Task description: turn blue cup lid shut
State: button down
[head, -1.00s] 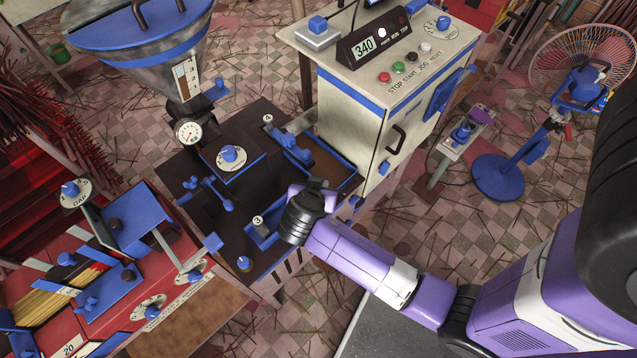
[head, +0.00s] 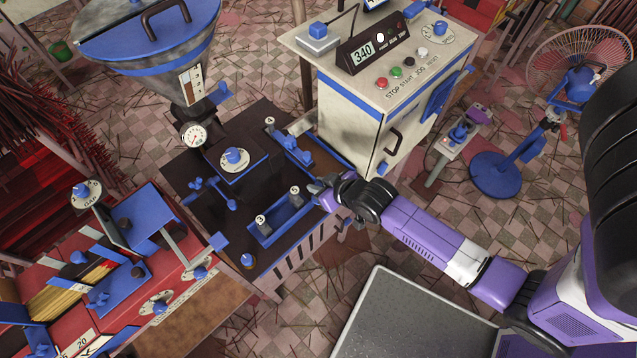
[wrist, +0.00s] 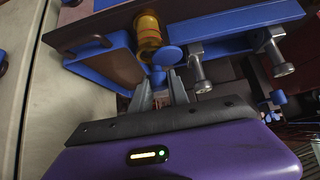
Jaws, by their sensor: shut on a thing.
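In the wrist view, a small amber cup (wrist: 149,36) is mounted at the edge of the blue-trimmed machine. Its round blue lid (wrist: 167,55) sits at the cup's end nearest my fingers. My gripper (wrist: 161,84) has one grey finger on each side of a narrow gap just below the lid. It is shut on the blue lid, though the exact contact is partly hidden. In the head view my gripper (head: 318,192) is at the right edge of the dark machine table (head: 215,185); the cup cannot be made out there.
A blue tray (head: 282,220) with numbered pieces lies left of my gripper. The control cabinet (head: 375,120) stands behind it. A grey surface (head: 415,315) is in front.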

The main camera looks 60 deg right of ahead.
jog(key=n+y+b, duration=0.1)
jog(key=n, duration=0.1)
jog(key=n+y+b, duration=0.2)
jog(key=shift+f+n+b, duration=0.3)
jog(key=shift+f, duration=0.05)
jog(key=n+y+b, duration=0.2)
jog(key=n+b, duration=0.1)
jog(key=b, duration=0.1)
jog(key=shift+y, duration=0.3)
jog(key=shift+r+n+g+y+b, duration=0.15)
jog(key=shift+n+g+y+b, duration=0.15)
jog(key=shift+n+y+b, duration=0.65)
jog(key=shift+s+h+b, duration=0.1)
jog(key=shift+h+b, duration=0.15)
jog(key=shift+b, duration=0.15)
jog(key=c, duration=1.3)
grip_release()
jog(key=shift+r, duration=0.1)
jog(key=shift+o, duration=0.2)
jog(key=v, duration=0.7)
jog(key=shift+s+d+r+b, duration=0.15)
jog(key=shift+d+r+b, duration=0.05)
jog(key=shift+r+b, duration=0.2)
